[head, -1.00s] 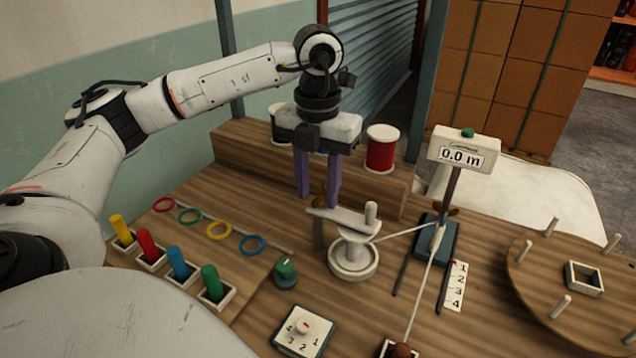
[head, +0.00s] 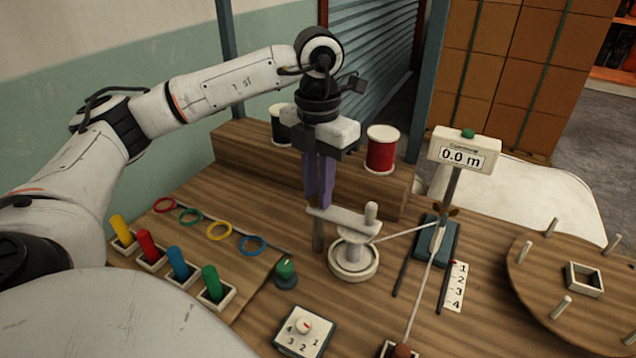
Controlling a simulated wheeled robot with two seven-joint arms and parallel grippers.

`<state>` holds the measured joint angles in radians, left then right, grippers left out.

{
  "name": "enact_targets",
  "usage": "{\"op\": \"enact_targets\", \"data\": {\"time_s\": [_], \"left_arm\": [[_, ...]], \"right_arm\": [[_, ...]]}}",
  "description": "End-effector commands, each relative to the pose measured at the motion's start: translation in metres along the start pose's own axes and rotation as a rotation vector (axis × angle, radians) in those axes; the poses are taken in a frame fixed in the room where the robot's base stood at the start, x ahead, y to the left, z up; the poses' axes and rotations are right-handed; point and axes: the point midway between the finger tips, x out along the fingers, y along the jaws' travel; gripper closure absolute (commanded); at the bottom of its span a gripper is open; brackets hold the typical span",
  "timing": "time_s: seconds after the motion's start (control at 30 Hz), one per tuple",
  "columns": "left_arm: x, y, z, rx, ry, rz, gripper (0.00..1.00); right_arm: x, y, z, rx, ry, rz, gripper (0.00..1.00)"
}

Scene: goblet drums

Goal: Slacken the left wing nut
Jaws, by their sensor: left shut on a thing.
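My left gripper (head: 318,200) points straight down at the post (head: 318,236) left of the white crank winder (head: 352,258). Its purple fingers are close together, shut on the left wing nut, which the fingers almost wholly hide. The crank arm (head: 342,222) with its upright knob (head: 371,212) lies just in front of the fingertips. A second, brass-coloured wing nut (head: 447,211) shows farther right, by the blue block (head: 436,242). My right gripper is not in view.
A red spool (head: 382,150) and a dark spool (head: 278,124) stand on the wooden ledge behind. The counter display (head: 461,152) reads 0.0 m. A cord runs from the winder past the blue block. Coloured pegs, a green knob (head: 286,270) and a dial (head: 304,328) stand in front.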

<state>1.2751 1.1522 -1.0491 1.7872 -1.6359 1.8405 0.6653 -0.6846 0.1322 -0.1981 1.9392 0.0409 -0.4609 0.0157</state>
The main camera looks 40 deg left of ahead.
Motion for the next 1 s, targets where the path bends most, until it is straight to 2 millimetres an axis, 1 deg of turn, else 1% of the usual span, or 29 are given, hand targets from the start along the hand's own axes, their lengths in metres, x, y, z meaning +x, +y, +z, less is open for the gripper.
{"op": "enact_targets", "data": {"time_s": [0.27, 0.3, 0.4, 0.67, 0.77, 0.87, 1.0], "left_arm": [[-0.001, 0.0, 0.0, 0.009, -0.002, 0.0, 1.0], [-0.001, 0.0, 0.001, 0.009, -0.002, 0.0, 0.8], [-0.001, 0.0, 0.0, 0.008, -0.002, 0.0, 0.64], [-0.001, 0.0, 0.0, 0.008, -0.001, 0.0, 0.64], [-0.005, 0.0, 0.001, 0.007, -0.003, -0.001, 0.64], [-0.018, 0.0, 0.001, 0.007, -0.005, -0.002, 0.64], [-0.046, -0.001, 0.002, 0.008, -0.006, -0.003, 0.64]], "right_arm": [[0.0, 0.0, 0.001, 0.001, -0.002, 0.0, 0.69], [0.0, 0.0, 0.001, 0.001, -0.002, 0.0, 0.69], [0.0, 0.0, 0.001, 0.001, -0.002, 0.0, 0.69], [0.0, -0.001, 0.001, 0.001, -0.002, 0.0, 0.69], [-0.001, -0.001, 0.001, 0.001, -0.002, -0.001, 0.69], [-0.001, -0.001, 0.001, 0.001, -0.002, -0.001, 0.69], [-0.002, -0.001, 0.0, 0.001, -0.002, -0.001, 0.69]]}}
